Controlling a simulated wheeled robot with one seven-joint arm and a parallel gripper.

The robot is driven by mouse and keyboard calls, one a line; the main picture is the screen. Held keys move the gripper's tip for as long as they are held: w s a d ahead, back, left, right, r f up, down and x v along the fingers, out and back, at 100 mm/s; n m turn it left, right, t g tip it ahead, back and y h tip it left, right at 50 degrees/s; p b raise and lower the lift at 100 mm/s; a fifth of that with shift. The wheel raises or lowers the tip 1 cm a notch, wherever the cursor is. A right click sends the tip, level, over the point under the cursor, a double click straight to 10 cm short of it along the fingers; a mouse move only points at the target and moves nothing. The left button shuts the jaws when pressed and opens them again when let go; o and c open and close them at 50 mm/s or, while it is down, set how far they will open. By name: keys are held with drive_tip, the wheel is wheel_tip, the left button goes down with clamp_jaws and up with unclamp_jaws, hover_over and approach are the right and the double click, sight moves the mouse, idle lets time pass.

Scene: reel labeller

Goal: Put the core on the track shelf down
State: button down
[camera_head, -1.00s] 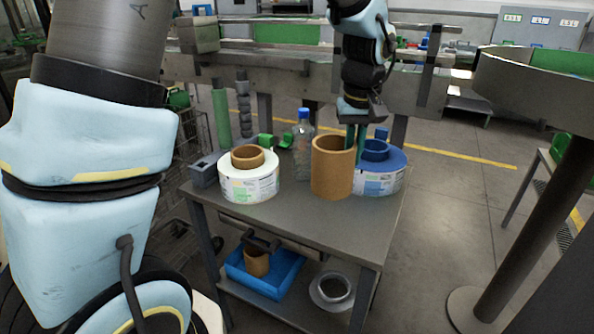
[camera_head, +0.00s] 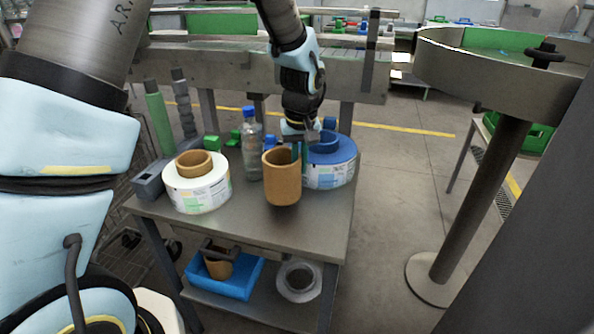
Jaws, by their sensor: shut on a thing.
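A tall brown cardboard core (camera_head: 281,182) stands upright at the middle of the grey cart's top shelf (camera_head: 240,222), as seen in the head view. My gripper (camera_head: 300,152) comes down from above and is shut on the core's right wall, with a finger showing along it. I cannot tell whether the core's lower end touches the shelf or hangs just above it. Just behind and to the right is a reel with a blue core (camera_head: 343,176). To the left is a white reel with a short brown core (camera_head: 203,194).
A clear bottle with a blue cap (camera_head: 251,155) stands behind the core. The lower shelf holds a blue bin (camera_head: 238,287) and a grey ring-shaped roll (camera_head: 299,281). A conveyor (camera_head: 225,72) runs behind. A round table (camera_head: 480,80) stands at right. The cart's front top is bare.

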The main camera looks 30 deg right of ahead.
drive_tip(key=shift+f, duration=1.35)
drive_tip(key=shift+f, duration=0.2)
drive_tip(key=c, duration=1)
unclamp_jaws()
